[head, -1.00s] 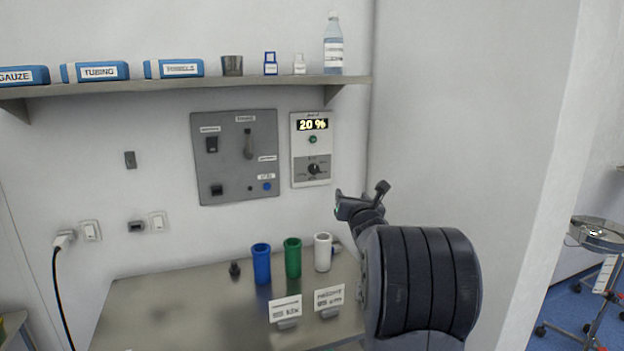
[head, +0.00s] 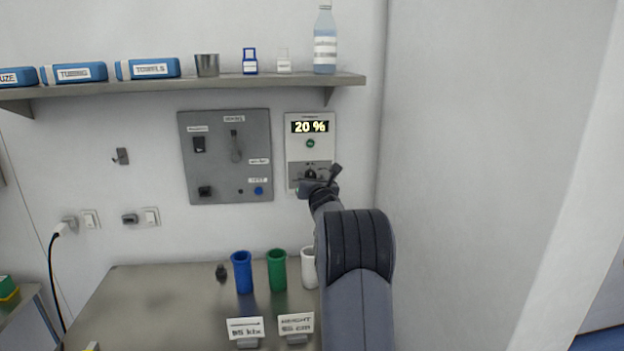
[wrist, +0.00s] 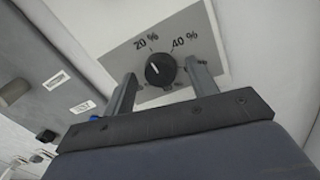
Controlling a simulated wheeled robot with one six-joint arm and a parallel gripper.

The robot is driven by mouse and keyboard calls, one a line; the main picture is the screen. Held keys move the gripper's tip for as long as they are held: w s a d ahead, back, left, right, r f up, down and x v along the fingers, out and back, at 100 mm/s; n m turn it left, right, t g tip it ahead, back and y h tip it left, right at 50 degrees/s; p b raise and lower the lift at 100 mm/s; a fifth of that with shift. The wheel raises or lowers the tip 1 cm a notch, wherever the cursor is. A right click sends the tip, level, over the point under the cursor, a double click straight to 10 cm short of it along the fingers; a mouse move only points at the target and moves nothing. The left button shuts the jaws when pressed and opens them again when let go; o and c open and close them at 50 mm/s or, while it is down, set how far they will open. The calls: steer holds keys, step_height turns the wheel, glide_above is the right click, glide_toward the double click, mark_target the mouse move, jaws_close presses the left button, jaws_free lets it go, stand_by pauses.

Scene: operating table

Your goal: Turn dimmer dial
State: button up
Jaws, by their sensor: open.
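The dimmer dial (wrist: 160,69) is a round black knob with a white pointer line, aimed near the "20 %" mark in the wrist view. It sits on the light wall panel (head: 325,152), whose display (head: 310,127) reads 20 %, with a green button below it. My gripper (wrist: 160,90) is open, with one finger on each side of the dial in the wrist view. Whether the fingers touch the dial I cannot tell. In the head view my gripper (head: 319,186) is in front of the lower panel and partly covers the dial (head: 311,174).
A grey switch panel (head: 222,170) is left of the dimmer panel. A shelf (head: 190,84) with boxes and a bottle (head: 325,40) is above. Blue (head: 242,272), green (head: 277,270) and white cups stand on the metal table (head: 150,295) below. A bare wall is at right.

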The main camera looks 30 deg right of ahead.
steer(key=shift+c, duration=0.3)
steer(key=c, duration=0.9)
steer(key=shift+f+m+b, duration=0.1)
steer(key=shift+m+b, duration=0.2)
steer(key=shift+b, duration=0.05)
